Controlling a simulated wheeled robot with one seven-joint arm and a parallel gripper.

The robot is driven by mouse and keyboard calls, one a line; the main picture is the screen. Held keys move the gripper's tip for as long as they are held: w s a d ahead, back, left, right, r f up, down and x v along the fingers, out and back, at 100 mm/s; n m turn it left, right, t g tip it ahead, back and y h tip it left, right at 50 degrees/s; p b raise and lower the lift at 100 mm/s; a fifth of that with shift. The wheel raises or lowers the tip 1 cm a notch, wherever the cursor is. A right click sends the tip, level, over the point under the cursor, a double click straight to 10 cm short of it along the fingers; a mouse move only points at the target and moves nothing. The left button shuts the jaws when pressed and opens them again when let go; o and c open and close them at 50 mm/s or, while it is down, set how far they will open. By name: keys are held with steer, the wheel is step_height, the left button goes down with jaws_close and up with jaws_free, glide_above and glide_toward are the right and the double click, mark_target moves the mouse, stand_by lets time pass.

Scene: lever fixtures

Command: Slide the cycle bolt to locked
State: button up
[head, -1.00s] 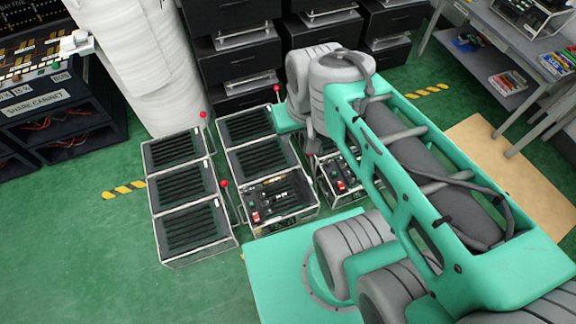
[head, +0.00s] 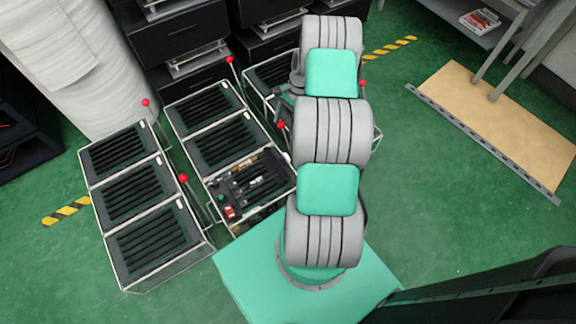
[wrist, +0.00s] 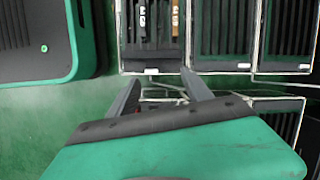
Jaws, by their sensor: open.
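I cannot pick out the cycle bolt for sure in either view. A framed fixture (head: 205,130) with dark slotted panels stands left of my arm in the head view. Its front section is a control panel (head: 262,184) with a red switch (head: 230,211). In the wrist view, my gripper (wrist: 160,75) is open, with its two grey fingers apart and nothing seen between them. A small white tab (wrist: 151,71) on a dark panel's edge shows just beyond the fingertips. My arm hides most of the gripper's surroundings in the head view.
A second slotted fixture (head: 140,195) stands at the left. Red-knobbed levers (head: 183,178) stick up beside the fixtures. Another fixture (head: 268,72) is partly behind my arm. Black drawers (head: 180,35) close off the back. Green floor (head: 430,200) is clear at the right.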

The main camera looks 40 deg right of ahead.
mark_target(287, 156)
steer(key=s+f+b, duration=0.1)
steer(key=f, duration=0.5)
steer(key=f+m+b, duration=0.1)
steer(key=f, duration=0.4)
steer(key=s+a+f+m+b, duration=0.1)
steer(key=f, duration=0.5)
steer(key=shift+s+f+y, duration=0.3)
steer(key=shift+y, duration=0.1)
steer(key=shift+c, duration=0.2)
jaws_close()
